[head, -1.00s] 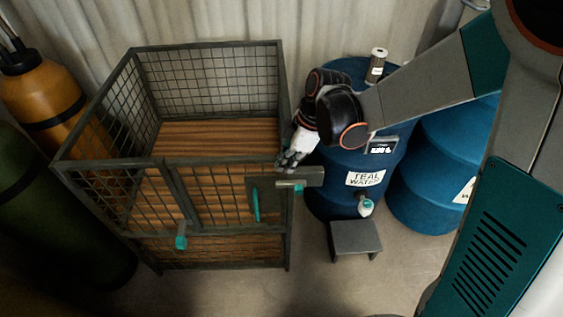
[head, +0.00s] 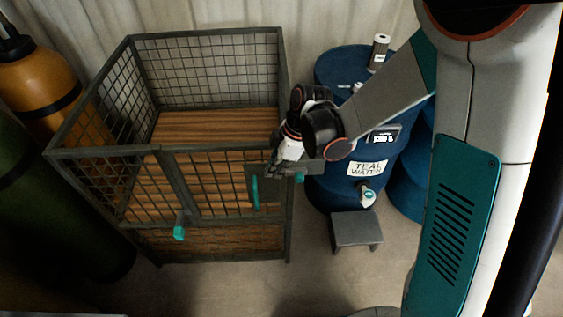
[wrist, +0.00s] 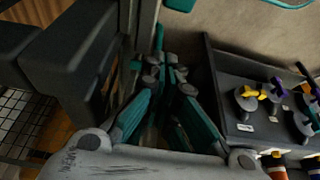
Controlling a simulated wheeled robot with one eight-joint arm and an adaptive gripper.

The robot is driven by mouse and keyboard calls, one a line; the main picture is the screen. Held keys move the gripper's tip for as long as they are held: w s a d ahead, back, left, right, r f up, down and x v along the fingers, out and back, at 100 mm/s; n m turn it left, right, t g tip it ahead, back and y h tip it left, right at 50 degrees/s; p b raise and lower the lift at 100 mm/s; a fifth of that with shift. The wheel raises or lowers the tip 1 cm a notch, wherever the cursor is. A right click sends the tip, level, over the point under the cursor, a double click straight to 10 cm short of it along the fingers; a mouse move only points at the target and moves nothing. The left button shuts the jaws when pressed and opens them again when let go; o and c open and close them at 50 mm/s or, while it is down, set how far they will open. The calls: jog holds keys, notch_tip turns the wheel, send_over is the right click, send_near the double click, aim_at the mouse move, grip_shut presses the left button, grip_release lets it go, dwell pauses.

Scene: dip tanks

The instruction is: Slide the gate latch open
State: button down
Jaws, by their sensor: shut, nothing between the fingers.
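A wire-mesh cage (head: 124,35) with a grey frame stands at the left in the head view. Its front gate has a grey latch plate (head: 262,170) at the upper right, a teal knob (head: 299,178) at the plate's right and an upright teal handle (head: 254,193) below. My gripper (head: 274,170) is shut and empty, at the latch plate's upper edge and left of the knob. It hides part of the plate; contact cannot be told. In the wrist view its teal fingers (wrist: 166,68) are together beside a dark grey block (wrist: 80,55). The bolt's position is unclear.
Blue drums (head: 335,66), one labelled teal water, stand right of the cage with a small grey stool (head: 356,228) in front. Orange (head: 45,75) and green (head: 40,205) cylinders stand at the left. A dark rack (wrist: 225,85) with coloured knobs shows in the wrist view.

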aim_at(302, 175)
jog(key=shift+d+f+b, duration=0.35)
jog(key=shift+d, duration=0.55)
jog(key=shift+d+f+b, duration=0.3)
jog(key=shift+d, duration=0.6)
jog(key=d, duration=0.4)
jog(key=shift+s+d, duration=0.1)
jog(key=shift+d, duration=0.15)
jog(key=v, duration=1.2)
